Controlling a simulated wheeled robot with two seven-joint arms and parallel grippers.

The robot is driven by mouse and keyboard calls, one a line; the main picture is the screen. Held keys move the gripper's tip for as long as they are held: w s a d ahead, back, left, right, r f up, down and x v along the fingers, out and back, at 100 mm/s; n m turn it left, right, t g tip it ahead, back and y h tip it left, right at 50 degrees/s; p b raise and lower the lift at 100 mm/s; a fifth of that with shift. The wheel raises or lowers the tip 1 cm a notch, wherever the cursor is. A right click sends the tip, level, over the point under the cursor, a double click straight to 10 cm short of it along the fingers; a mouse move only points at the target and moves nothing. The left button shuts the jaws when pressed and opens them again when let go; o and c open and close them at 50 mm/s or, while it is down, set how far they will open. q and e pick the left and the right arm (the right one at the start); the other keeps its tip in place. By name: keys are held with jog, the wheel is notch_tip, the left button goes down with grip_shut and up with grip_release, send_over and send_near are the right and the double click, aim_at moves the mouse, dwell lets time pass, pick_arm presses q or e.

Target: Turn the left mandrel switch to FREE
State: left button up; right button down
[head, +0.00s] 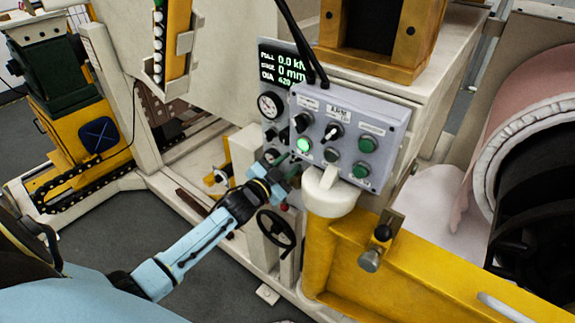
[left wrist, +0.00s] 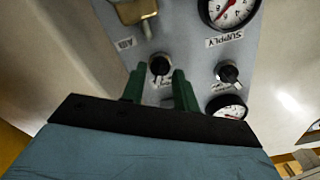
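A grey panel with gauges and black knobs stands beside the grey-blue control box (head: 350,125). My left gripper (head: 286,165) reaches up from the lower left to the lower part of this panel. In the left wrist view my left gripper (left wrist: 158,88) has its two green fingers spread. A black knob (left wrist: 160,66) appears in line with the gap between them, and I see no clear contact. A second black knob (left wrist: 228,72) is to its right. I cannot read which switch is the left mandrel one. My right gripper is not in view.
The wrist view shows a SUPPLY gauge (left wrist: 231,10), another gauge (left wrist: 228,107) and a brass fitting (left wrist: 136,11). The control box has a lit green button (head: 304,144). A black handwheel (head: 275,229) is below my left gripper. A yellow beam (head: 420,265) runs right.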

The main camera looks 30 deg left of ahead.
pick_arm(q)
jog(key=s+a, duration=0.1)
jog(key=s, duration=1.2)
jog(key=shift+s, duration=0.2)
jog(key=s+d+f+n+g+y+b, duration=0.1)
jog(key=s+f+g, duration=0.25)
jog(key=f, duration=0.75)
jog(key=s+f+n+g+b, duration=0.15)
jog(key=s+f, duration=0.25)
jog(key=f, duration=0.7)
jog(key=s+d+f+n+g+y+b, duration=0.1)
jog(key=s+f+g, duration=0.25)
jog(key=f, duration=0.75)
jog(key=s+d+f+g, duration=0.2)
jog(key=s+f, duration=0.4)
jog(key=s, duration=0.3)
jog(key=s+d+f+g+b, duration=0.1)
jog(key=s+d+f+g, duration=0.2)
jog(key=s, duration=0.6)
jog(key=s+d+f+n+g+b, duration=0.1)
jog(key=s+d+f+g, duration=0.2)
jog(key=s+f, duration=0.5)
jog(key=shift+s+d+f, duration=0.15)
jog(key=shift+s+f, duration=0.2)
jog(key=shift+s, duration=0.35)
jog(key=shift+g, duration=0.25)
